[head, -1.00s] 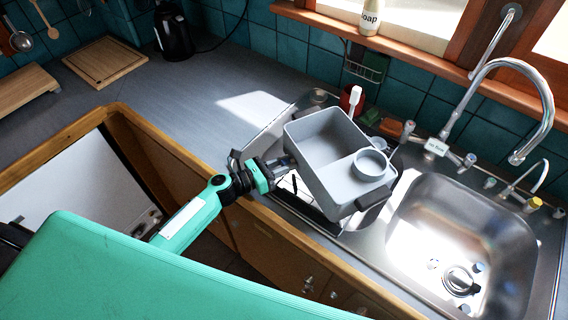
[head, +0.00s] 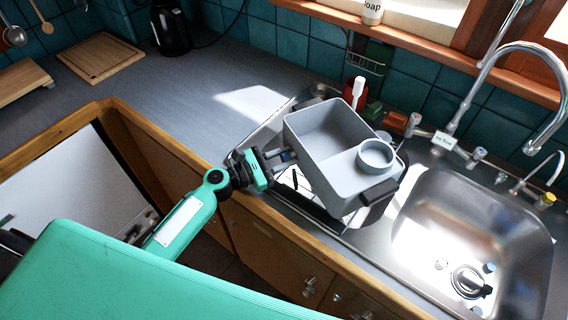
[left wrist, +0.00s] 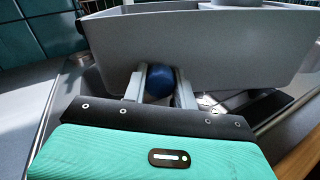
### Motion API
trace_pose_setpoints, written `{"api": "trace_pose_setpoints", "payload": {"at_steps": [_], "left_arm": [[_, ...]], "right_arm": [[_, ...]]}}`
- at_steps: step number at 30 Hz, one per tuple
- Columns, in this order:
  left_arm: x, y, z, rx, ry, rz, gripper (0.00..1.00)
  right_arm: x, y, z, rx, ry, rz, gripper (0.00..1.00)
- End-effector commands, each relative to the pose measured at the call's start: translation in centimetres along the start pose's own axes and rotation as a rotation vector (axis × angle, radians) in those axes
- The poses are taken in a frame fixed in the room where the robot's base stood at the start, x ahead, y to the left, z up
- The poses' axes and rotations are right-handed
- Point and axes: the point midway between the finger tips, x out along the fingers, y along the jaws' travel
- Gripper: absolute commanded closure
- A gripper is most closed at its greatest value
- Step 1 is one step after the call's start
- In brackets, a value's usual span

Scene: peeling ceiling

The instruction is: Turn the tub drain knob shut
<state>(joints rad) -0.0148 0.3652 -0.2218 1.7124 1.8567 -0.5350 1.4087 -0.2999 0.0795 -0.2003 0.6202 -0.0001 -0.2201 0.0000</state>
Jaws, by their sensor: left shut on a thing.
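The tub (head: 345,180) is a grey box with a raised round ring at one end. It sits on the drainer beside the sink, and it also shows in the left wrist view (left wrist: 235,45). A round blue drain knob (left wrist: 160,82) projects from the tub's near wall. My left gripper (head: 290,157) reaches the tub's left side. In the left wrist view its two fingers (left wrist: 161,86) are shut on the knob, one on each side. The knob is hidden in the head view. My right gripper is not in view.
The steel sink (head: 419,230) is right of the tub, with a tall curved faucet (head: 487,75) behind it. A red bottle with a white top (head: 357,94) stands behind the tub.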

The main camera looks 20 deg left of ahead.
Motion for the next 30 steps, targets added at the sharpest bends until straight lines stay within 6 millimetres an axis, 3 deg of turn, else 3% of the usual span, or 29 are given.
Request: {"api": "trace_pose_setpoints", "payload": {"at_steps": [1,15,30], "left_arm": [[0.0,-0.1,-0.5,0.047,-0.002,0.0,0.95],[0.0,-0.1,-0.5,0.495,-0.002,0.0,0.95],[0.0,-0.1,-0.3,0.916,-0.001,0.0,0.95]], "right_arm": [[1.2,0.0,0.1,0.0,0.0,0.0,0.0],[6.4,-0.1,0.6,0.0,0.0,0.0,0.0],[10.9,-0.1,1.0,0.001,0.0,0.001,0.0]]}}
